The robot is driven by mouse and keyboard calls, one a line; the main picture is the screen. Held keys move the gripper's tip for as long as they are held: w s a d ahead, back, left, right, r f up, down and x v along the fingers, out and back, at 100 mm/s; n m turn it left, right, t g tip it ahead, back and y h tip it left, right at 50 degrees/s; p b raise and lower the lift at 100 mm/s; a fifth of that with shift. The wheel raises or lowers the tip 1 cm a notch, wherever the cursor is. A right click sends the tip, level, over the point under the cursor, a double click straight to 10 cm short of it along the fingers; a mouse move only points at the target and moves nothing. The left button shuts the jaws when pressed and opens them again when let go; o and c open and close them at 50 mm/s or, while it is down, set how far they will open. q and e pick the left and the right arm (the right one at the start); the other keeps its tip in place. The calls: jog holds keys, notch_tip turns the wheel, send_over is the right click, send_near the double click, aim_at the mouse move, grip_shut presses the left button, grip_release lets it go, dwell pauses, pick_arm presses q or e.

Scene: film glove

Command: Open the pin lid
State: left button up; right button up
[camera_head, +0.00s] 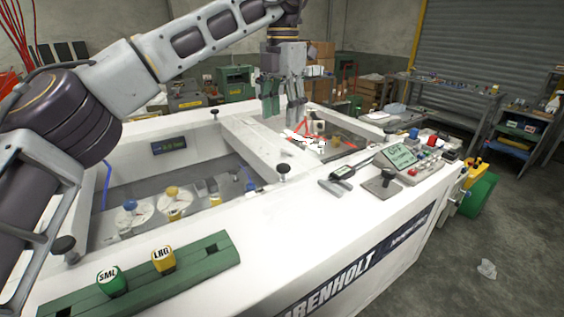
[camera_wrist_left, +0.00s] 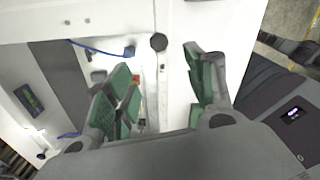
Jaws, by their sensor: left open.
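My left gripper (camera_head: 283,98) hangs pointing down over the white machine, above its central white beam and the far bay. In the left wrist view its two green-padded fingers (camera_wrist_left: 160,88) are spread apart with nothing held between them. A black round knob (camera_wrist_left: 158,42) on a white surface shows beyond the gap between the fingers. Similar black knobs stand on the white rim, one at its near middle (camera_head: 283,170) and one at the far side (camera_head: 214,112). I cannot tell which part is the pin lid. My right gripper is not seen.
The near bay holds blue and yellow knobs (camera_head: 172,192) on pale discs. A green holder (camera_head: 140,285) with SML and LRG plugs lies on the front rim. A display panel (camera_head: 402,155) and a black handle (camera_head: 383,180) are at right. Red-and-white parts (camera_head: 303,135) lie below the gripper.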

aim_at(282, 166)
pick_arm(q)
notch_tip(282, 166, down, 14)
jog(key=shift+r, duration=0.1)
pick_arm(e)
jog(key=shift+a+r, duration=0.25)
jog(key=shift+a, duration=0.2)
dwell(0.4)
pick_arm(q)
grip_shut()
dwell(0.4)
